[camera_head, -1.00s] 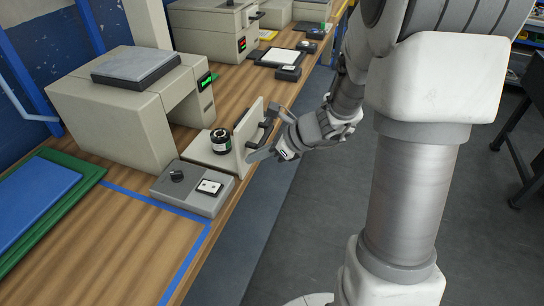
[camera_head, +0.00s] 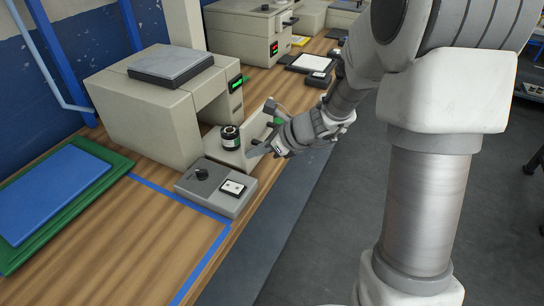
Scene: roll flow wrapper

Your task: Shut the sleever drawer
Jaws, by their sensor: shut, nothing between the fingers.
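The sleever (camera_head: 165,100) is the beige machine with a grey plate on top, standing on the wooden bench. Its drawer (camera_head: 258,128) is partly out, with an upright beige front panel and a dark handle partly hidden by my gripper. A small dark jar with a light band (camera_head: 230,138) stands upright on the drawer, behind the panel. My gripper (camera_head: 264,148) is shut and empty at the outer side of the drawer front, by the handle. It appears to touch the front, but the exact contact is hidden.
A grey control box (camera_head: 216,187) with a black knob and white switch sits just in front of the drawer. Blue tape and a blue-green mat (camera_head: 55,195) lie at left. Another machine (camera_head: 248,38) stands farther back. The bench edge drops to open floor at right.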

